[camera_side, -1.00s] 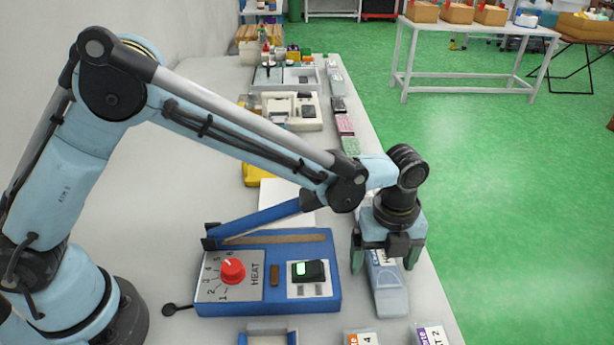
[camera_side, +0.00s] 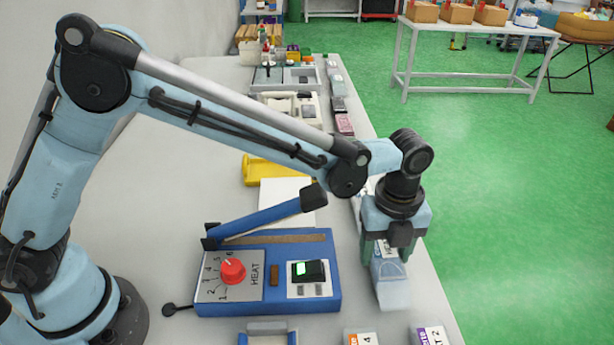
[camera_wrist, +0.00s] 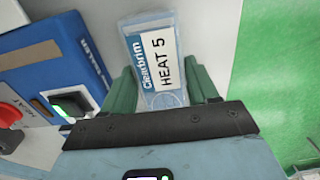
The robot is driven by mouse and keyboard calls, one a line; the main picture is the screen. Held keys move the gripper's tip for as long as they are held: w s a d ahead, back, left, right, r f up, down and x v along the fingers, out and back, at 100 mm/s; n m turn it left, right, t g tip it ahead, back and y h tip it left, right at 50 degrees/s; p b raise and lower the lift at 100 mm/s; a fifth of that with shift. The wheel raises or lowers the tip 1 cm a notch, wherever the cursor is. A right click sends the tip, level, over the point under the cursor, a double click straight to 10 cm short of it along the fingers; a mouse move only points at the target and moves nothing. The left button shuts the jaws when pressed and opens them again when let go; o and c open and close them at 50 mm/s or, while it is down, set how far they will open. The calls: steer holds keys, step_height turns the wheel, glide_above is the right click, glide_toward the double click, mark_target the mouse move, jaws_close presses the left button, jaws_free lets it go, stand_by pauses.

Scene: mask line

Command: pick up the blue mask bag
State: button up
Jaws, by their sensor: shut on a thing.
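The blue mask bag (camera_side: 392,286) is a pale blue, see-through pouch. In the wrist view the bag (camera_wrist: 169,98) carries a label reading "Clearbrim" and "HEAT 5". My gripper (camera_side: 385,258) is over the bag, right of the blue heat sealer. Its green fingers, also in the wrist view (camera_wrist: 165,90), are shut on the bag from both sides. The bag hangs below the fingers in the side view, and its lower end appears just above or at the table; I cannot tell the gap exactly.
A small blue tray (camera_side: 268,338) and boxes marked 4 (camera_side: 361,339) and 2 (camera_side: 430,336) stand at the front. The table's right edge is close to my gripper.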

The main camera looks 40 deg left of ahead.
step_height(320, 180, up, 2)
steer(key=shift+r, duration=0.1)
steer(key=s+d+r, duration=0.5)
steer(key=s+r, duration=0.2)
steer(key=s, duration=0.3)
step_height(320, 180, up, 11)
steer(key=w+a, duration=0.3)
steer(key=a, duration=0.6)
steer(key=w+a, duration=0.4)
steer(key=a, duration=0.6)
steer(key=w+a, duration=0.3)
steer(key=a, duration=0.6)
steer(key=shift+a+f, duration=0.1)
steer(key=shift+f, duration=8.7)
steer(key=shift+s+d+f, duration=0.15)
steer(key=shift+s+d, duration=0.5)
steer(key=shift+s+d+f, duration=0.15)
steer(key=shift+s+d, duration=0.45)
steer(key=shift+s, duration=0.05)
